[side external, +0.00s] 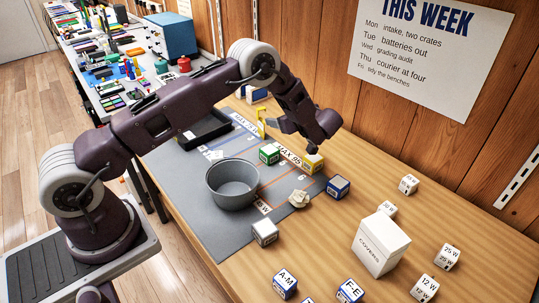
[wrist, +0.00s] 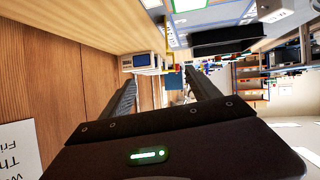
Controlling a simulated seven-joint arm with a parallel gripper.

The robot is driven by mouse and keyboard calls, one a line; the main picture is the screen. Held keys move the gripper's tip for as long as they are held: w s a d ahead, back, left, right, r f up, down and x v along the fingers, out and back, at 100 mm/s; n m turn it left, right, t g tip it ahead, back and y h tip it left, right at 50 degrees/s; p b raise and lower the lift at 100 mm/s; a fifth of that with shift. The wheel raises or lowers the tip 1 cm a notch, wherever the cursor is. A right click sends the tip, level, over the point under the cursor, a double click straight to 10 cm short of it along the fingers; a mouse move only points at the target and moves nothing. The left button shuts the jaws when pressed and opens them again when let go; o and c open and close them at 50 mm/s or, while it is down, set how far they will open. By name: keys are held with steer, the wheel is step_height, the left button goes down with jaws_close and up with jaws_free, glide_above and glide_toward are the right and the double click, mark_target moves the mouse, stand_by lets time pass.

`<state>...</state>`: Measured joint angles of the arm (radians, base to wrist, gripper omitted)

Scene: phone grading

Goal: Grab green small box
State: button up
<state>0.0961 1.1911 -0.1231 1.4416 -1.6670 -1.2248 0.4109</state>
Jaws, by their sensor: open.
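The small green box (side external: 269,153), with a white label on top, sits on the grey mat (side external: 190,190) near its back edge in the side view. The fingers are hard to see in the side view.
A yellow box (side external: 313,163) and a blue box (side external: 337,187) stand right of the green one. A black tray (side external: 205,130) lies left; a yellow upright piece (side external: 261,123) stands behind.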

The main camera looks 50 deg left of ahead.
mark_target(268, 148)
steer(key=s+f+g, duration=0.1)
steer(key=s+f, duration=0.1)
steer(key=s+a+f+g+y, duration=0.1)
steer(key=s+f, duration=0.1)
steer(key=shift+s+a+f+n+g, duration=0.15)
steer(key=shift+s+n+g, duration=0.15)
steer(key=shift+n+g, duration=0.1)
step_height(268, 148, down, 6)
steer(key=shift+s+f, duration=0.1)
steer(key=shift+s, duration=0.05)
steer(key=x, duration=0.2)
steer(key=shift+a+f, duration=0.2)
steer(key=shift+f, duration=0.2)
steer(key=shift+a+f, duration=0.15)
steer(key=shift+a, duration=0.2)
steer(key=c, duration=1.5)
